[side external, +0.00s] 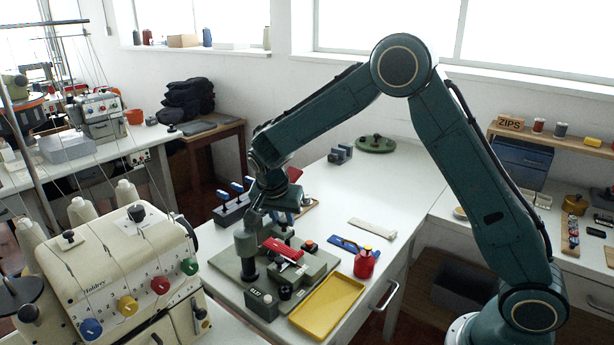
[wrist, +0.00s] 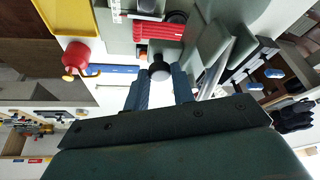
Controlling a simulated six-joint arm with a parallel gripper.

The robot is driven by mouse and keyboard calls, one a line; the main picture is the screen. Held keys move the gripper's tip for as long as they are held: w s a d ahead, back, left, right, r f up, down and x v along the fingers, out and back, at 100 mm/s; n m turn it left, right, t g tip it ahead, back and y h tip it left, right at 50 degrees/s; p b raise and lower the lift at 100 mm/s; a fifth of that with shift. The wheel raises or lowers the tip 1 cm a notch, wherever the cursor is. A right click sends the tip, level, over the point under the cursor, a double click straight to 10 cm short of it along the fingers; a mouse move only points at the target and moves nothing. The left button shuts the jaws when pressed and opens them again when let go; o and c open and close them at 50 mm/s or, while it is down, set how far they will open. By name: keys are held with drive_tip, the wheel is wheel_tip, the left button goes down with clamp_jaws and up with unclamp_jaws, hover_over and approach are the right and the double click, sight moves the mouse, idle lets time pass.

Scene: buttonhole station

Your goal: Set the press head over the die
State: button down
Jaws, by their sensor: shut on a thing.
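The press (side external: 312,268) is a grey-green unit on a flat plate, with a thick upright head (side external: 246,246) at its left, a red ribbed piece (side external: 284,250) in the middle and black knobs. My gripper (side external: 251,222) reaches down at the head's upper end. In the wrist view my gripper's two blue-grey fingers (wrist: 160,76) are shut on a dark round knob (wrist: 160,70), just short of the red ribbed piece (wrist: 160,31). The die cannot be told apart clearly; the red piece and my gripper hide part of the press middle.
A yellow tray (side external: 328,306) and a red oil can (side external: 365,263) stand right of the press. A rack with blue-handled tools (side external: 233,207) stands behind it. A cream sewing machine (side external: 118,275) crowds the front left. The table behind is mostly clear.

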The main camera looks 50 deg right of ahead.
drive_tip(key=shift+s, duration=0.1)
idle(0.3)
drive_tip(key=c, duration=1.5)
unclamp_jaws()
drive_tip(key=shift+o, duration=0.2)
drive_tip(key=shift+a+r, duration=0.1)
drive_tip(key=shift+r, duration=0.05)
drive_tip(key=v, duration=1.3)
drive_tip(key=shift+r, duration=0.25)
